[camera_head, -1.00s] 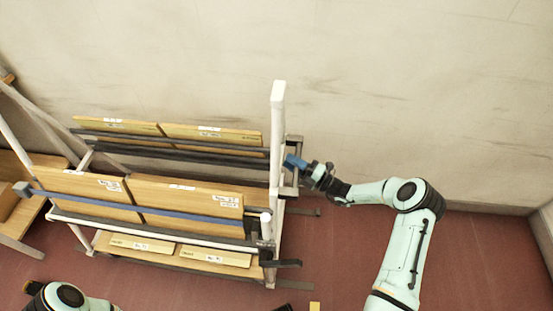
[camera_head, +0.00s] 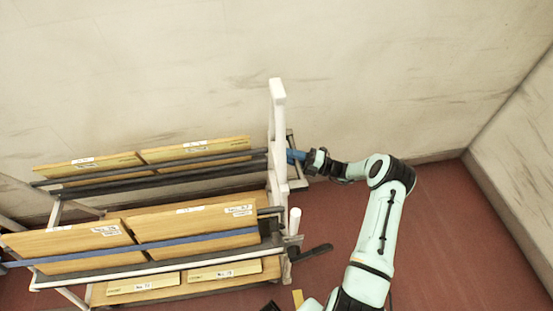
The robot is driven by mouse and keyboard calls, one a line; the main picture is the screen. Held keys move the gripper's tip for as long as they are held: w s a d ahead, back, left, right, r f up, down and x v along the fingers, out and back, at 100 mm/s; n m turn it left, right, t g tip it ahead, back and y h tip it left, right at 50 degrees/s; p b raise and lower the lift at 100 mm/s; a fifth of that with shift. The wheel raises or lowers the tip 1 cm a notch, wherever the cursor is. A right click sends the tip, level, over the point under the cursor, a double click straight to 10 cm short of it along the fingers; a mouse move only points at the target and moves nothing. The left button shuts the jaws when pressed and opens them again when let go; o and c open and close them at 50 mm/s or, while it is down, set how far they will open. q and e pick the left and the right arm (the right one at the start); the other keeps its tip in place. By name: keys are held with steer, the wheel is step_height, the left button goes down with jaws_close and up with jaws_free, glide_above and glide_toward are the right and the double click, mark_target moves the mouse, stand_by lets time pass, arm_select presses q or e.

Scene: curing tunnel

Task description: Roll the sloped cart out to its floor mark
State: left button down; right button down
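The sloped cart (camera_head: 279,120) is a white-framed rack with dark rails and one blue rail, holding tilted wooden boards. It fills the left and middle of the head view. My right gripper (camera_head: 305,157) is at the cart's right end, by the tall white post, with a small blue piece (camera_head: 294,155) at its tips. Whether its fingers are closed around that piece is too small to tell. My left gripper cannot be made out. A small yellow patch (camera_head: 297,298) lies on the red floor at the bottom, partly cut off; I cannot tell if it is the floor mark.
A pale scuffed wall (camera_head: 380,70) runs close behind the cart, and a second wall (camera_head: 520,165) meets it at the right. Red floor (camera_head: 450,240) is open right of my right arm. A dark foot or bar (camera_head: 315,250) sticks out from the cart's lower right end.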

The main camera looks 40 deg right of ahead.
arm_select(q)
steer(key=shift+s+f, duration=0.1)
steer(key=shift+f, duration=0.15)
arm_select(e)
steer(key=shift+s+d, duration=0.55)
steer(key=shift+d, duration=0.2)
steer(key=shift+s+d, duration=0.5)
steer(key=shift+d, duration=0.35)
steer(key=c, duration=1)
jaws_free()
steer(key=shift+s+d, duration=0.1)
steer(key=shift+o, duration=0.2)
arm_select(q)
steer(key=shift+s+f+b, duration=0.2)
steer(key=shift+f+b, duration=0.4)
steer(key=shift+b, duration=0.05)
steer(key=shift+s+f+b, duration=0.2)
steer(key=shift+f+b, duration=0.35)
steer(key=shift+b, duration=0.05)
arm_select(e)
steer(key=v, duration=1.3)
steer(key=shift+s, duration=0.15)
steer(key=shift+d+f, duration=0.1)
